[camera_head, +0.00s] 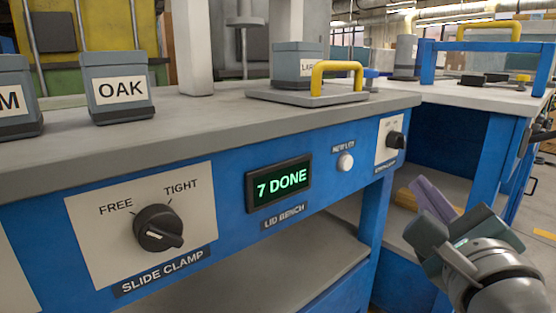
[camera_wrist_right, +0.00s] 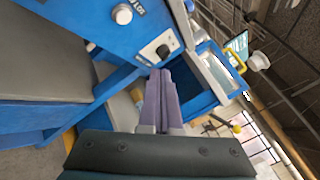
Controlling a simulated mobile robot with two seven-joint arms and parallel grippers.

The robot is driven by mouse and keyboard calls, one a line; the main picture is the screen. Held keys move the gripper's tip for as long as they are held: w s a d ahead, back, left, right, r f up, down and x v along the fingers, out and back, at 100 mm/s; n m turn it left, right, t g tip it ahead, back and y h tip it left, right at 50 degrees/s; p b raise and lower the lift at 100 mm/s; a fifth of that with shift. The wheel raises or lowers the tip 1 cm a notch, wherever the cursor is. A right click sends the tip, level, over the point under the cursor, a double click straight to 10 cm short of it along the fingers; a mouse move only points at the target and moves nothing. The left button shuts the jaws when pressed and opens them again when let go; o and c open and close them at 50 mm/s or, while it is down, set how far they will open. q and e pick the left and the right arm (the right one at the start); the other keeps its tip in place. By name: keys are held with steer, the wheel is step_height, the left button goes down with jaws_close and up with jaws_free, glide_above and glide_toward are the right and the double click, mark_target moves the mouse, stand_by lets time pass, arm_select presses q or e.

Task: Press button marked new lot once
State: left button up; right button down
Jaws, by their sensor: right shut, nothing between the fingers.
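The round white button (camera_head: 345,161) sits on the blue front panel of the bench, under a small label that reads NEW LOT. It also shows in the right wrist view (camera_wrist_right: 122,14), near the top edge. My right gripper (camera_head: 424,192) is at the lower right of the head view, in front of the bench and apart from the button. Its purple fingers (camera_wrist_right: 160,78) are shut with nothing between them. My left gripper is not in view.
Left of the button, a display (camera_head: 279,184) reads 7 DONE. A slide clamp knob (camera_head: 158,228) is further left, and another black knob (camera_head: 396,140) is to the right. An OAK bin (camera_head: 119,97) and a yellow handle (camera_head: 337,68) stand on the benchtop.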

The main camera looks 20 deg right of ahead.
mark_target(347, 163)
steer(key=w+a+b, duration=0.1)
steer(key=w+a, duration=0.2)
steer(key=w, duration=0.5)
steer(key=shift+a, duration=0.1)
stand_by(0.7)
stand_by(0.9)
steer(key=shift+w, duration=0.1)
stand_by(0.3)
steer(key=shift+w+a, duration=0.2)
steer(key=shift+w, duration=0.05)
